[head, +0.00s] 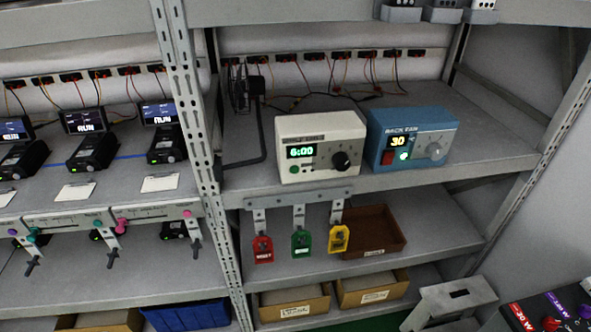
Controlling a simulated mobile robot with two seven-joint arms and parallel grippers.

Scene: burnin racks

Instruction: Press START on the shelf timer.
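The shelf timer appears to be the cream box (318,131) with a green 6:00 display (300,152), on the middle shelf right of the upright post. A small green button (294,169) sits below the display and a black knob (341,161) to its right. Lettering on the timer is too small to read. Neither of my grippers is in the head view, and nothing touches the timer.
A blue box (421,122) showing 30, with a red switch and a lit green button, stands close right of the timer. A black cable arm (258,125) stands left. Red, green and yellow tags (301,243) hang below. Clear shelf lies right of the blue box.

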